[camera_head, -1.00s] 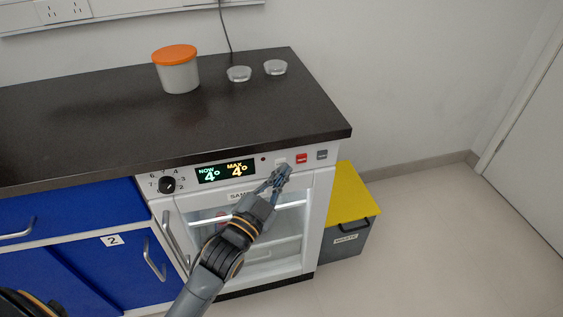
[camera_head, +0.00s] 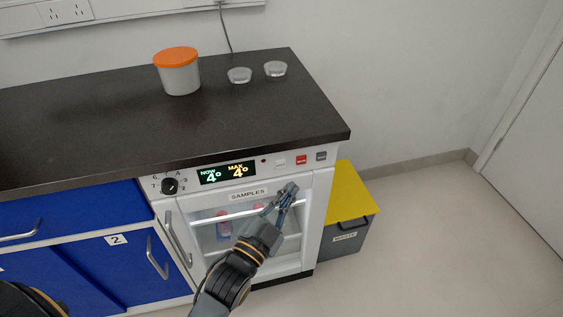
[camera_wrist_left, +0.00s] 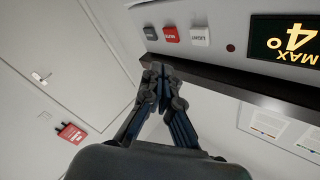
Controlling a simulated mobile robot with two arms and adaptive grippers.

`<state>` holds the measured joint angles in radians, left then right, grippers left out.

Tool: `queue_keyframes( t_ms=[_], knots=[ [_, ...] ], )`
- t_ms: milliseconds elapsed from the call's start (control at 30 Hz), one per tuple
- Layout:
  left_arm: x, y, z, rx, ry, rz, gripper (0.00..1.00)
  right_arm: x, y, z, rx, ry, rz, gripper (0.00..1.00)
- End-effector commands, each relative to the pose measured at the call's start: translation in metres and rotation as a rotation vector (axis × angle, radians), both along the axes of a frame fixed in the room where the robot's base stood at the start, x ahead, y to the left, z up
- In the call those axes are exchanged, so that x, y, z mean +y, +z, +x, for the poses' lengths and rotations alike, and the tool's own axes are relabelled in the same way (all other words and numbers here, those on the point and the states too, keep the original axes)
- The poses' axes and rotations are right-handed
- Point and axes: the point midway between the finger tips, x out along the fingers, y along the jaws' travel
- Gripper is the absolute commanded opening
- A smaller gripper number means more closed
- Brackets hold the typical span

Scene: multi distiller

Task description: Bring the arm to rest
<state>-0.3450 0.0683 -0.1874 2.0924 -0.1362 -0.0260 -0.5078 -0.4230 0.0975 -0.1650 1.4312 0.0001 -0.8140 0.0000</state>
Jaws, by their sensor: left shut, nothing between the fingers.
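My left gripper (camera_head: 288,190) is shut and empty in the head view. It is in front of the upper right part of the sample fridge's glass door, below the button row; I cannot tell whether it touches. In the left wrist view the fingers (camera_wrist_left: 160,72) are closed together, near the dark edge below the buttons. The fridge panel has a white button (camera_head: 280,163), a red button (camera_head: 301,160) and a grey button (camera_head: 321,156). Its display (camera_head: 227,173) reads 4° for both now and max. My right gripper is not in view.
A black worktop (camera_head: 110,125) above the fridge holds a white tub with an orange lid (camera_head: 178,75) and two small clear dishes (camera_head: 239,75). A grey waste bin with a yellow lid (camera_head: 352,192) stands right of the fridge. The floor (camera_head: 450,240) on the right is clear.

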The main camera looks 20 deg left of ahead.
Motion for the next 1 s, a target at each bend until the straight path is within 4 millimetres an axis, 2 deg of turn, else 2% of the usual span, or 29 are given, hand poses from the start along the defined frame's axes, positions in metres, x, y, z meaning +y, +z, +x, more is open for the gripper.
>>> queue_keyframes(
  t_ms=[567,667,767,867,900,967,1000],
  knots=[
    [-0.003,-0.001,-0.005,0.001,0.000,0.000,0.00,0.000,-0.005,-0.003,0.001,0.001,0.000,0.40],
    [-0.003,-0.015,-0.003,0.044,0.000,-0.007,0.00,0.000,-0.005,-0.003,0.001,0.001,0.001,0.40],
    [-0.001,-0.057,-0.003,0.161,0.005,-0.028,0.00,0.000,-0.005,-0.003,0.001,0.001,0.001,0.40],
    [0.004,-0.124,-0.009,0.353,0.021,-0.064,0.00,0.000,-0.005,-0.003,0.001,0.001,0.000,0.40],
    [0.007,-0.154,-0.015,0.442,0.032,-0.083,0.00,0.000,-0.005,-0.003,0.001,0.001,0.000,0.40],
    [0.011,-0.199,-0.029,0.575,0.055,-0.108,0.00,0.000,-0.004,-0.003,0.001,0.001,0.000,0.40],
    [0.015,-0.228,-0.040,0.663,0.073,-0.125,0.00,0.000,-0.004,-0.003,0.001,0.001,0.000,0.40]
  ],
)
